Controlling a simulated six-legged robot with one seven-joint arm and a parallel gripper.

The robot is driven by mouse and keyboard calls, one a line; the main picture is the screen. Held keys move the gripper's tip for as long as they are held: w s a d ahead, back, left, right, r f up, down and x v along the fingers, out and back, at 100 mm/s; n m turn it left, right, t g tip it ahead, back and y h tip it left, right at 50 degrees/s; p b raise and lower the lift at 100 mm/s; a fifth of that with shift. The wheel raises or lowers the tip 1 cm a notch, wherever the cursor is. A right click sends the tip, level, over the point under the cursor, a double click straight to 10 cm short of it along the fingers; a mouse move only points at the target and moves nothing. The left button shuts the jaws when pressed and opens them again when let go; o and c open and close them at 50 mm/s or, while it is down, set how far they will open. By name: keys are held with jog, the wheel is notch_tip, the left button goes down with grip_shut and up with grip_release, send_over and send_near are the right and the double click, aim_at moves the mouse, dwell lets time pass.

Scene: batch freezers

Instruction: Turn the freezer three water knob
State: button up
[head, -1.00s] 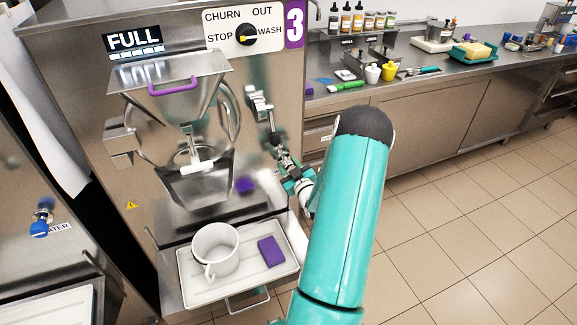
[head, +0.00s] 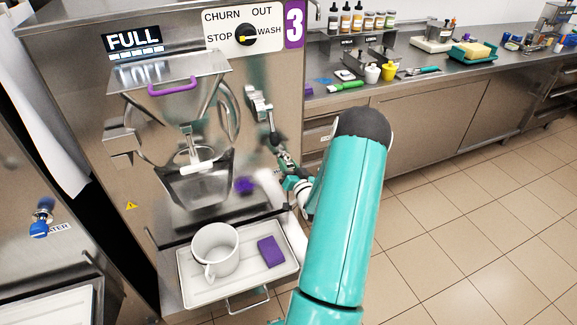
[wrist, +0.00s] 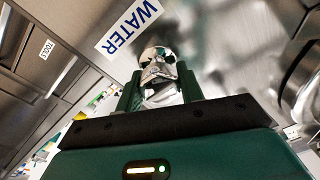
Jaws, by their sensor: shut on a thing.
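Freezer three (head: 85,110) is the steel machine with the purple 3 sign. Its water knob (wrist: 158,72) shows in the wrist view as a shiny chrome piece beside the WATER label (wrist: 128,28). My gripper (wrist: 160,88) has its green fingers on either side of this piece and is shut on it. In the head view my gripper (head: 288,170) is small and blurred at the lower right of the machine's front. My teal arm partly covers that area, and the knob's turn angle cannot be read.
A white tray (head: 185,290) below the spout holds a white mug (head: 215,250) and a purple sponge (head: 271,251). A chrome fitting (head: 258,103) sits above my gripper. A steel counter (head: 455,75) stands behind at right. The tiled floor at right is clear.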

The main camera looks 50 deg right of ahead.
dwell(0.3)
jog(key=o, duration=1)
jog(key=shift+s, duration=0.1)
jog(key=v, duration=1.3)
jog(key=shift+s+a, duration=0.2)
jog(key=shift+a, duration=0.05)
jog(key=shift+f, duration=0.1)
